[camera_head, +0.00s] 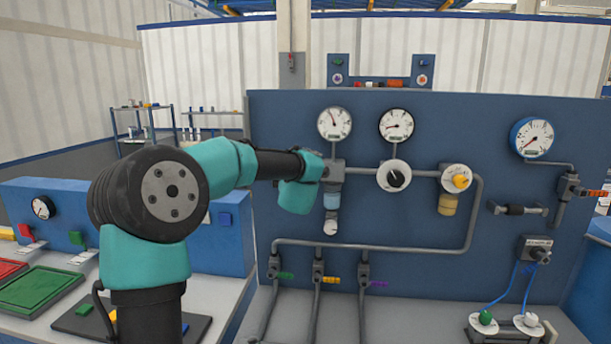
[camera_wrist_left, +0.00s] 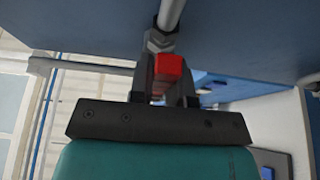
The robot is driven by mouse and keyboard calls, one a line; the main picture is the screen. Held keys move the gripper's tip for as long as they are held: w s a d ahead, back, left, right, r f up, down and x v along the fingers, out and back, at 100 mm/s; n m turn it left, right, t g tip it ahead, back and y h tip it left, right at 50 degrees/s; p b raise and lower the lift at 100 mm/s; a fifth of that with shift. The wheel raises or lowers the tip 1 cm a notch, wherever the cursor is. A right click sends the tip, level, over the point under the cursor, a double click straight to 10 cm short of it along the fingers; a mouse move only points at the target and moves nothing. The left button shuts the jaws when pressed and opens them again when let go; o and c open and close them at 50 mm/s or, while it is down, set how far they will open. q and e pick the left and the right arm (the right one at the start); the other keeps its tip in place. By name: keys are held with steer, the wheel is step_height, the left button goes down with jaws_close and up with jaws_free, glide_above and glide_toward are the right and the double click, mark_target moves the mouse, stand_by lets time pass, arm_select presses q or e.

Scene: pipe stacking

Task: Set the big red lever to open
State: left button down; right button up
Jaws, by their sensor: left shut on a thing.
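The big red lever (camera_wrist_left: 169,67) shows in the left wrist view as a red block at the end of a grey pipe fitting (camera_wrist_left: 160,40). My left gripper (camera_wrist_left: 166,88) is shut on it, with a grey finger on either side. In the head view my left gripper (camera_head: 318,168) is at the left end of the upper pipe, below the left gauge (camera_head: 334,124). There the gripper and wrist hide the red lever. Its exact angle is hard to tell. My right gripper is in neither view.
The blue panel (camera_head: 420,230) carries pipes, a black-knobbed dial (camera_head: 394,177), a yellow-knobbed dial (camera_head: 457,178) and a small orange-red valve (camera_head: 571,187) at right. Green, orange and purple small levers sit on the lower pipes. Green and red trays (camera_head: 42,290) stand at left.

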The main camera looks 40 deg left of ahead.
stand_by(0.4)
arm_select(q)
steer(key=c, duration=1.1)
jaws_free()
steer(key=v, duration=1.7)
steer(key=shift+s+d, duration=0.15)
steer(key=shift+s, duration=0.05)
